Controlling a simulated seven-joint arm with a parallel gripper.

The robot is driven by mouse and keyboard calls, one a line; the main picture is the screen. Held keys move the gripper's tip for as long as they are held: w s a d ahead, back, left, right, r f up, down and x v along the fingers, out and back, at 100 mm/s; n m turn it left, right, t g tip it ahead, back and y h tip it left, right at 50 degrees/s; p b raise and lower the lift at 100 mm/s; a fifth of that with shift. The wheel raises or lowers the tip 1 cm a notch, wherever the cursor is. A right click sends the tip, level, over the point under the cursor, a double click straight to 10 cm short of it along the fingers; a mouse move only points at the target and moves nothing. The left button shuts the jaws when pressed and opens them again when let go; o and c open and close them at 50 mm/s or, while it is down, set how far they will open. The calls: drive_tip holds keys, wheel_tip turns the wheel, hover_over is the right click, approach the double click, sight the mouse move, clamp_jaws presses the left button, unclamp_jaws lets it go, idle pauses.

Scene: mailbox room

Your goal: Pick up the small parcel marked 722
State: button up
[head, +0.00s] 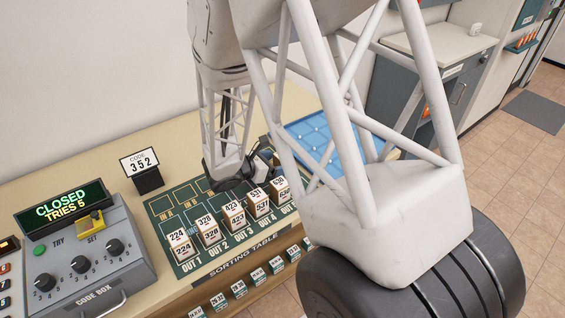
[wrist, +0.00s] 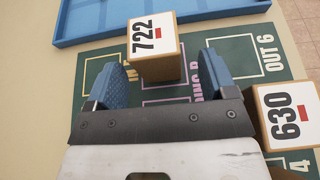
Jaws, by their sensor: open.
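The small parcel marked 722 (wrist: 154,50) is a brown box with a white label, standing on the green sorting mat in the wrist view. My gripper (wrist: 168,72) is open, with one blue fingertip to the left of the parcel and one to its right. The parcel's near end lies about between the fingertips; I cannot tell whether either touches it. In the head view my gripper (head: 258,165) is over the back of the sorting mat (head: 160,208), and the parcel is hidden behind my arm.
A parcel marked 630 (wrist: 283,115) stands close to the right finger. A blue tray (wrist: 85,22) lies beyond the 722 parcel. Several numbered parcels (head: 233,216) stand in a row along the mat's front.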

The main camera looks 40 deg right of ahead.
sight(277, 163)
drive_tip(key=shift+x, duration=1.85)
drive_tip(key=shift+w+a+f, duration=0.1)
drive_tip(key=c, duration=1)
drive_tip(key=shift+c, duration=0.2)
wheel_tip(277, 163, up, 28)
drive_tip(key=shift+f, duration=0.1)
